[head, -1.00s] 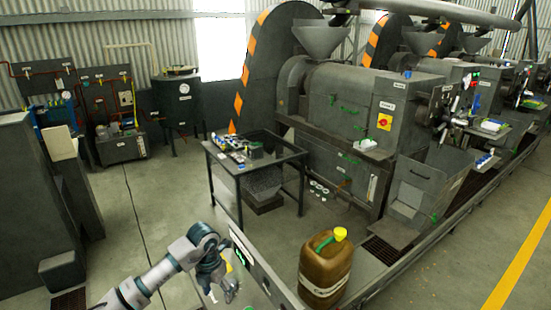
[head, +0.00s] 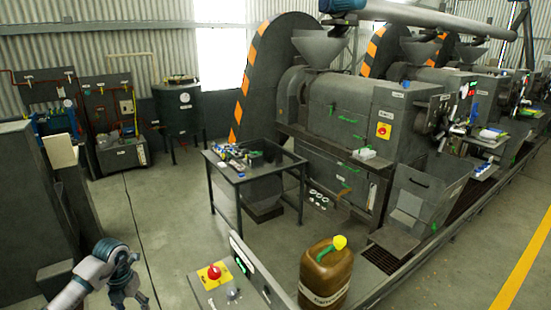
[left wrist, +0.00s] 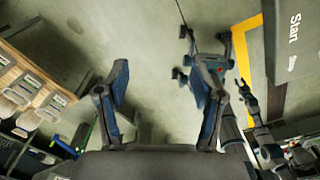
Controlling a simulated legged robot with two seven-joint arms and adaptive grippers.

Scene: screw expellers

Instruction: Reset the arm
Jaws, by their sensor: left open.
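My left arm comes in at the lower left of the head view, with its gripper (head: 132,290) low over the floor at the bottom edge. In the left wrist view the two dark blue fingers of my left gripper (left wrist: 165,95) stand wide apart with nothing between them. My right gripper cannot be made out in the head view.
A control panel (head: 225,289) with a red button (head: 214,272) is right of my left arm. A brown jerrycan (head: 325,274) with a yellow cap stands further right. A dark table (head: 285,165) with small parts is behind. Grey cabinets (head: 30,215) stand at left.

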